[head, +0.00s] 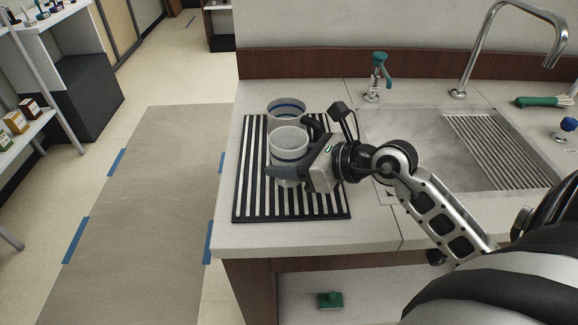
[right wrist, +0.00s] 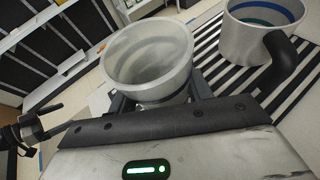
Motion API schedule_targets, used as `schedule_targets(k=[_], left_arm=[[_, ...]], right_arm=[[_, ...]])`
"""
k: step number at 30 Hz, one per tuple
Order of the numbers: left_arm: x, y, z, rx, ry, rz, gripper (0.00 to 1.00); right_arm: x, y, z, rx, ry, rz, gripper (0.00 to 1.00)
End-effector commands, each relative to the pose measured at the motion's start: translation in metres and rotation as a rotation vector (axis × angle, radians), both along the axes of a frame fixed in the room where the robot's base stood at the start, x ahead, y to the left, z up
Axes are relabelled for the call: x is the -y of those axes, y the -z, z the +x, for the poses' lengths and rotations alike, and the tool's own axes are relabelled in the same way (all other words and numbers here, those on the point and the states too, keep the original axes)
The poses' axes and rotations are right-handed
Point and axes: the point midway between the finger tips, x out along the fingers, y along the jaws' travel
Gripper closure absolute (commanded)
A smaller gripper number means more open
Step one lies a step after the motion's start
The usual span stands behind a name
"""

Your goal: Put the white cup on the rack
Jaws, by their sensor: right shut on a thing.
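The white cup (head: 289,140) is pale with a grey band and stands about upright at the rack, in front of a second cup. My right gripper (head: 290,172) is shut on it from the right. The cup also shows in the right wrist view (right wrist: 148,65), open end up and empty. The rack (head: 250,206) is black with pale slats and lies on the counter left of the sink. The cup is over the rack's middle; its base is partly hidden by the gripper, so I cannot tell whether it touches. My left gripper is not in view.
A second cup with a blue band (head: 287,104) and a dark handle stands at the rack's back, close behind the held cup. The sink (head: 430,140), a tap (head: 470,50) and a green-topped dispenser (head: 377,75) are right. The rack's front part is clear.

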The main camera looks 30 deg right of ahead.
Motion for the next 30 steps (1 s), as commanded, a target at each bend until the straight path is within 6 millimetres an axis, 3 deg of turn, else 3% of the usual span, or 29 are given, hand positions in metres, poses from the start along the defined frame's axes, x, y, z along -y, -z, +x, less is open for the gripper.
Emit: schedule_targets(k=[4, 16, 17, 18, 19, 30], left_arm=[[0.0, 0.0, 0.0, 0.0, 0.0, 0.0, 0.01], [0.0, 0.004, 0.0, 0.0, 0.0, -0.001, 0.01], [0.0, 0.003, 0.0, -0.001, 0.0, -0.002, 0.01], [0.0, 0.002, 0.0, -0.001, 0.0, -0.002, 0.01], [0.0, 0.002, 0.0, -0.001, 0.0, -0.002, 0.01], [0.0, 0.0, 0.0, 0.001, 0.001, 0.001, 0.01]], right_arm=[[0.0, 0.018, -0.001, -0.004, 0.001, 0.002, 0.77], [0.0, 0.024, -0.001, -0.001, 0.001, 0.002, 0.77], [0.0, 0.023, -0.001, -0.001, 0.001, 0.002, 0.45], [0.0, 0.022, -0.001, -0.001, 0.001, 0.002, 0.33], [0.0, 0.022, -0.001, -0.001, 0.001, 0.002, 0.28], [0.002, 0.018, -0.003, -0.002, 0.002, 0.001, 0.28]])
